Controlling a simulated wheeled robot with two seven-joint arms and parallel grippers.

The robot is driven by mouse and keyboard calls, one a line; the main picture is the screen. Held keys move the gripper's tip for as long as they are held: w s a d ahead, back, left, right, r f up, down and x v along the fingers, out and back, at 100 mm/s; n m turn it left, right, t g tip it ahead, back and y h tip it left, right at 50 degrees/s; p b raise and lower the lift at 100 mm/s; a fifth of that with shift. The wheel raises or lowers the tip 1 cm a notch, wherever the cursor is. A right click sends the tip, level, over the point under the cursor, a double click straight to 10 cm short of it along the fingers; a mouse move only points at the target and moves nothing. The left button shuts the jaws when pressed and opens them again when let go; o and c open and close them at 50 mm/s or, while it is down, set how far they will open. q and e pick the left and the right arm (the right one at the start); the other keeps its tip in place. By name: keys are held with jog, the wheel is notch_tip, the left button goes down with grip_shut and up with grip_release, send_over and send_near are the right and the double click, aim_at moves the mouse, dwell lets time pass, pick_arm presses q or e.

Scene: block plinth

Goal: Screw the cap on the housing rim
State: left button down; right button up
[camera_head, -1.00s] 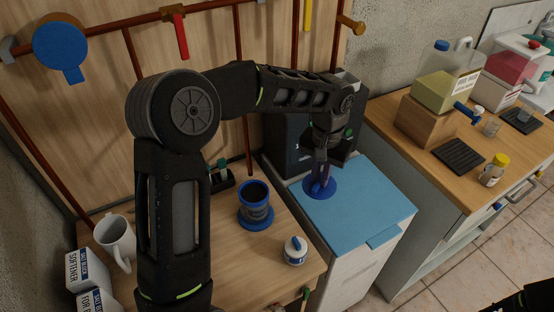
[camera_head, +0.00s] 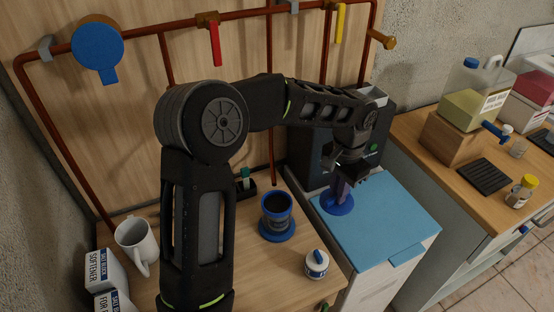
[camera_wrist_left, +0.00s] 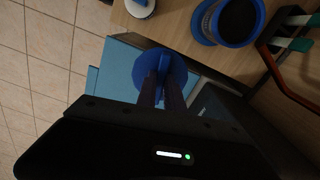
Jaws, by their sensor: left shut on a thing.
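The cap is a blue disc (camera_head: 337,206) with an upright grip on top; it also shows in the left wrist view (camera_wrist_left: 178,72). My left gripper (camera_head: 341,188) is shut on this grip, fingers pointing down. The cap is over the left part of a light blue lid; I cannot tell whether it touches it. The housing (camera_head: 277,212) is an open, dark-centred cup with a blue rim, upright on a round blue base on the wooden counter. It stands left of the cap, apart from it, and also shows in the left wrist view (camera_wrist_left: 208,24). My right gripper is out of view.
A small white, blue-banded container (camera_head: 317,265) stands on the counter in front of the housing. A white mug (camera_head: 134,240) and salt boxes (camera_head: 101,270) stand at left. The light blue lid (camera_head: 395,212) tops a white box. A dark machine (camera_head: 312,150) stands behind it.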

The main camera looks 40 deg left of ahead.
pick_arm(q)
jog(key=s+a+r+m+p, duration=0.1)
jog(key=s+a+r+m, duration=0.2)
jog(key=a+m, duration=0.4)
jog(key=s+a+r+m+p, duration=0.2)
jog(key=s+a+r+m, duration=0.2)
jog(key=a+m, duration=0.2)
jog(key=shift+s+a+r+m, duration=0.25)
jog(key=shift+a+r+m, duration=0.1)
jog(key=shift+m, duration=0.15)
jog(key=shift+f, duration=0.1)
